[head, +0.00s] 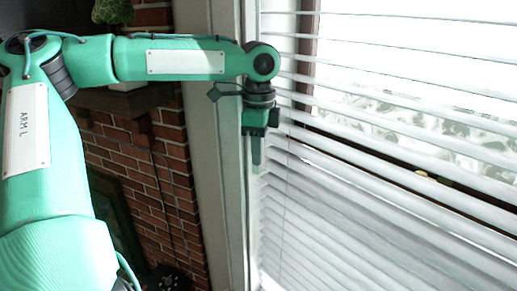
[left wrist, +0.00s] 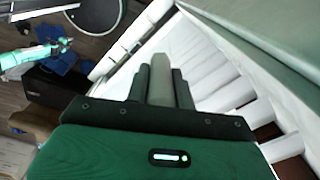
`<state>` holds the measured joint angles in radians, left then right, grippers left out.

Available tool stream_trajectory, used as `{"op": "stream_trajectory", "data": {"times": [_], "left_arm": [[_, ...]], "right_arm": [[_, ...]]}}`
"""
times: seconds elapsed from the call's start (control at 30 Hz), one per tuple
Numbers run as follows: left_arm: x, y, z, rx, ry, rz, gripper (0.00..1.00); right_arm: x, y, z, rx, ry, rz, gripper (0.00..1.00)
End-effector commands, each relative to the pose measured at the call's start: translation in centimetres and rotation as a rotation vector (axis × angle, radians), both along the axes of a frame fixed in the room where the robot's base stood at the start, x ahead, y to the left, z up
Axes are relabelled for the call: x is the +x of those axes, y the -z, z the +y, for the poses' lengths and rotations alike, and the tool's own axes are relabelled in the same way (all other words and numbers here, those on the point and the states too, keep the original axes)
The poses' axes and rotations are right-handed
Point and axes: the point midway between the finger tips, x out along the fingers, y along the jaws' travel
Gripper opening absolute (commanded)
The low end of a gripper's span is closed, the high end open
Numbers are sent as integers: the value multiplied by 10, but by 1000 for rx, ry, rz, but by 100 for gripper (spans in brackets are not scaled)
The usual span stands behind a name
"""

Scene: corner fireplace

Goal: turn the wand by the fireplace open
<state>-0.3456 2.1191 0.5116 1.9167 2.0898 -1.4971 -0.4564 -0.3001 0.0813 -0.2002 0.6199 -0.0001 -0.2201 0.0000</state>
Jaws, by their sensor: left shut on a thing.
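My left gripper (head: 256,150) is at the left edge of the white window blind (head: 390,200), beside the window frame, pointing down. In the left wrist view its two dark fingers (left wrist: 160,85) are shut on a pale grey rod, the wand (left wrist: 160,68), which lies between them. In the head view I cannot make out the wand at the gripper. The blind's slats show gaps, with a bright outside visible through the upper ones; the lower slats look closer together. A small teal arm end, apparently my right gripper (left wrist: 62,46), shows far off in the left wrist view, too small to read.
The brick fireplace wall (head: 155,170) stands left of the pale window frame (head: 215,170), with a dark mantel above. A thin cord (head: 285,200) hangs in front of the slats. The slats are close beside the left gripper.

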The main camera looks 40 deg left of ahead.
Motion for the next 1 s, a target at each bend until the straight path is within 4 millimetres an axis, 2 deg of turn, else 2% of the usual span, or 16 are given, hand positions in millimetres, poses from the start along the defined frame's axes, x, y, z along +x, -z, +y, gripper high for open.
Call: {"op": "stream_trajectory", "data": {"times": [0.17,0.2,0.3,0.67,0.87,1.0], "left_arm": [[1,-2,0,-1,-2,-6,1],[1,-2,0,-1,-2,-6,30],[1,-2,0,-1,-2,-4,45],[1,-5,0,1,-2,-3,45],[1,-37,0,2,-3,-7,45],[1,-70,0,3,-4,-8,45]], "right_arm": [[0,0,-1,-1,0,0,36],[0,0,-1,-1,0,0,36],[0,0,-1,-1,0,0,36],[0,3,-1,-1,0,0,36],[0,17,1,1,1,0,36],[0,28,3,3,2,0,36]]}}
